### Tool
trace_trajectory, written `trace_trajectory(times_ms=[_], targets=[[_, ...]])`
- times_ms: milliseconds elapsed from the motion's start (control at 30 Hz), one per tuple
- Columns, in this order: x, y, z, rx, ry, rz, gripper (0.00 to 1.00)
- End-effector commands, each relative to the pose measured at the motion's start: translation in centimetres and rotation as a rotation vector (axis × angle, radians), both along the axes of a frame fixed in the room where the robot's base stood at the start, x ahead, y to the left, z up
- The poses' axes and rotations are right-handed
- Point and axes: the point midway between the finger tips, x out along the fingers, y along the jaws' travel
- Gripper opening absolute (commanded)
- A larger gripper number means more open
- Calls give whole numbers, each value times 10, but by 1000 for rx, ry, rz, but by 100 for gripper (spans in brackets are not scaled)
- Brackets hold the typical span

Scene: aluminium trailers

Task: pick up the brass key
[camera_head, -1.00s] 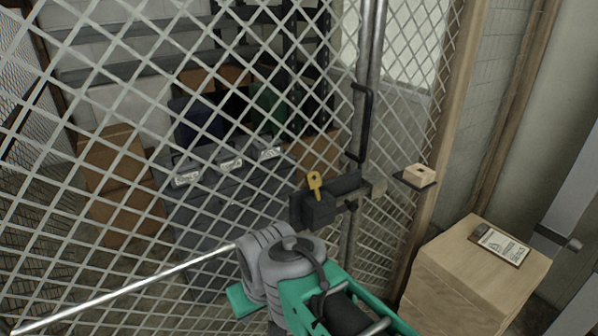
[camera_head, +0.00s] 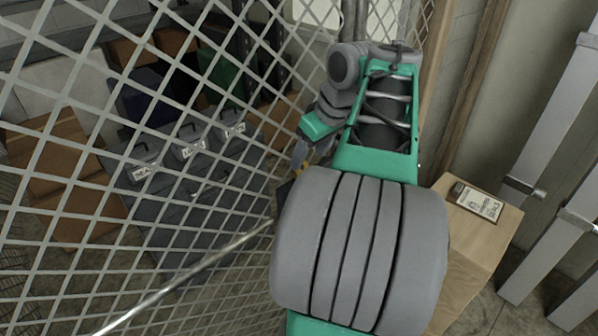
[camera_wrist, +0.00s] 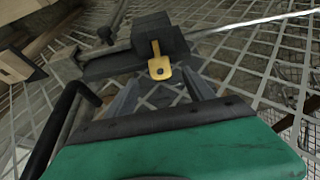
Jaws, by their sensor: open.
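My gripper (camera_wrist: 161,78) is open, with one grey finger to each side of the key's head in the picture. I cannot tell how much depth lies between the fingertips and the key.
A wire mesh fence (camera_head: 75,205) fills the left. A bright metal rod (camera_head: 190,275) crosses in front of it. Storage bins (camera_head: 190,150) and cardboard boxes (camera_head: 55,170) sit behind the mesh.

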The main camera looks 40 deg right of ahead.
Motion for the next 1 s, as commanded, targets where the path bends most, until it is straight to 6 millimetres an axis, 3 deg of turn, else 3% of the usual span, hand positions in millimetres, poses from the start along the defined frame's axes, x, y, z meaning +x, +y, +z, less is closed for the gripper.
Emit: trace_trajectory(times_ms=[200,467,1000], targets=[[17,1,-35,2,1,3,62],[18,1,-38,1,1,0,62],[18,1,-38,1,0,0,18]])
